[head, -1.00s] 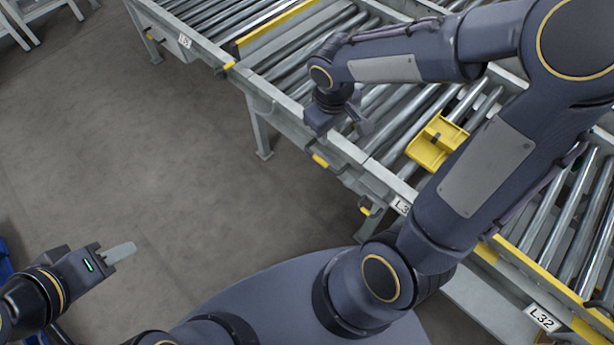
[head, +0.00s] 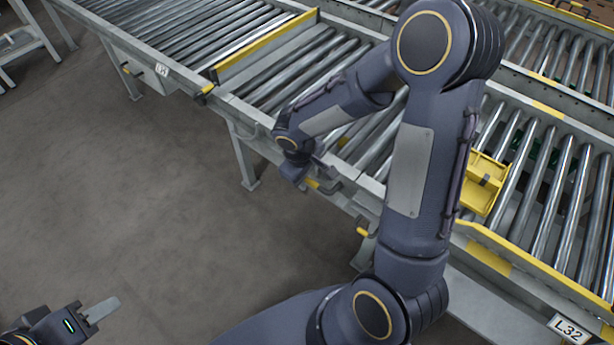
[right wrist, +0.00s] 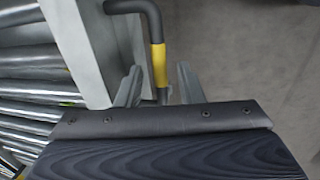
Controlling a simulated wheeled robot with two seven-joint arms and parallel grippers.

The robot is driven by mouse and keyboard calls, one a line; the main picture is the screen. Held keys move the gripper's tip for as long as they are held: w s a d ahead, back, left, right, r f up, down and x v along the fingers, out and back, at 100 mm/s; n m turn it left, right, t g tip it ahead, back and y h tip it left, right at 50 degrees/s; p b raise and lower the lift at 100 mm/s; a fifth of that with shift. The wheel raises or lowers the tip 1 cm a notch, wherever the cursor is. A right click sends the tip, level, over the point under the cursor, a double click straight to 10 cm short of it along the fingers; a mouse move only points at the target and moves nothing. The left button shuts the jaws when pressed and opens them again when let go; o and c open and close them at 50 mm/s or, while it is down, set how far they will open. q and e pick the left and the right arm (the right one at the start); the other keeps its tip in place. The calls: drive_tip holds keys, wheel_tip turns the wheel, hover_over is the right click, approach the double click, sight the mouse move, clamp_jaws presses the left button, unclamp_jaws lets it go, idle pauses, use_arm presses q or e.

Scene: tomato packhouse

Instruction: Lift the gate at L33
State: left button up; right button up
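My right gripper (head: 312,178) is at the front rail of the roller conveyor in the head view. In the right wrist view, its two fingers (right wrist: 160,88) stand apart. A bent dark handle (right wrist: 158,22) with a yellow band runs down between them; I cannot tell whether they touch it. No L33 plate is readable now; my right arm covers part of the front rail. My left gripper (head: 100,310) is at the lower left over bare floor, far from the conveyor, its finger gap unclear.
A yellow-topped raised plate (head: 265,45) crosses the rollers further left. The L32 plate (head: 570,328) is at the lower right. A yellow tray (head: 485,183) lies on the rollers. The floor (head: 150,200) is clear.

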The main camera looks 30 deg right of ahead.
clamp_jaws()
drive_tip(key=shift+r, duration=0.1)
